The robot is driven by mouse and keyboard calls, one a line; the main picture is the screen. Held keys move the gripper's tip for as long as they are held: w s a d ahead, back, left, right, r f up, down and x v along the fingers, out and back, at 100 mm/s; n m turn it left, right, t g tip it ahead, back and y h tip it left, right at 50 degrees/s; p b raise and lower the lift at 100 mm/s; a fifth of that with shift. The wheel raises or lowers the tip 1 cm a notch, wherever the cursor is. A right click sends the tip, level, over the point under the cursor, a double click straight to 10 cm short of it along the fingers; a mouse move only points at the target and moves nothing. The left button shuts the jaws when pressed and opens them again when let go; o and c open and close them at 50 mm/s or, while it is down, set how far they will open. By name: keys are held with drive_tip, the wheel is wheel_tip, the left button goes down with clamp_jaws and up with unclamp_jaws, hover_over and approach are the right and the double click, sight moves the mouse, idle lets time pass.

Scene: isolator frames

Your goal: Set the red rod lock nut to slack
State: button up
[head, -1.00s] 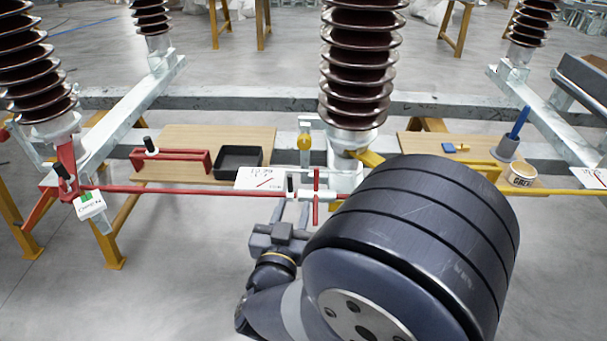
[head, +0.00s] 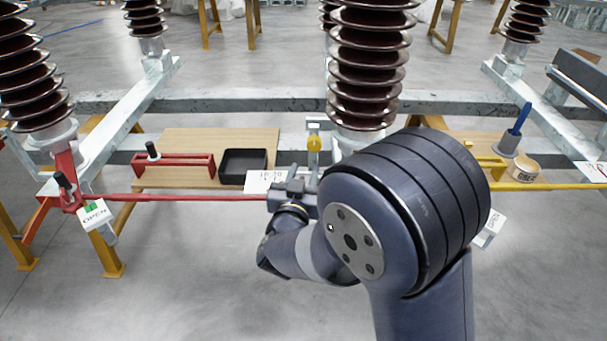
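The red rod (head: 170,197) runs level from the red lever (head: 67,180) at the left to behind my gripper. Its lock nut does not show now; my gripper and arm cover that stretch of the rod. My gripper (head: 293,180) is at the rod's right part, just beside the white marked card (head: 260,184). The fingers are small and partly hidden by the wrist, so I cannot tell whether they are open or shut, or touching the nut. A white tag with green, reading OPEN (head: 95,213), hangs at the red lever.
A red bracket (head: 180,160) and a black tray (head: 243,166) are on the wooden board behind the rod. A yellow rod (head: 560,187), a tape roll (head: 525,170) and a blue-handled tool in a grey cup (head: 508,146) are at the right. Tall brown insulators (head: 368,70) stand behind.

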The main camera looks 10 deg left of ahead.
drive_tip(key=shift+c, duration=0.3)
clamp_jaws()
drive_tip(key=shift+s+f+b, duration=0.1)
drive_tip(key=shift+f+b, duration=0.05)
drive_tip(key=shift+b, duration=0.5)
drive_tip(key=t+b, duration=0.1)
drive_tip(key=b, duration=0.1)
drive_tip(key=s+t+b, duration=0.1)
drive_tip(key=b, duration=0.2)
drive_tip(key=shift+d+f, duration=0.15)
drive_tip(key=shift+f, duration=0.05)
drive_tip(key=s+m+t+b, duration=0.1)
drive_tip(key=t+b, duration=0.1)
drive_tip(key=b, duration=0.4)
drive_tip(key=s+m+t+h+b, duration=0.1)
drive_tip(key=t+b, duration=0.1)
drive_tip(key=b, duration=0.4)
drive_tip(key=s+d+m+t+b, duration=0.1)
drive_tip(key=t+b, duration=0.1)
drive_tip(key=b, duration=0.4)
drive_tip(key=shift+t+b, duration=0.3)
drive_tip(key=shift+s+r+b, duration=0.1)
drive_tip(key=shift+r+b, duration=0.05)
drive_tip(key=shift+b, duration=0.25)
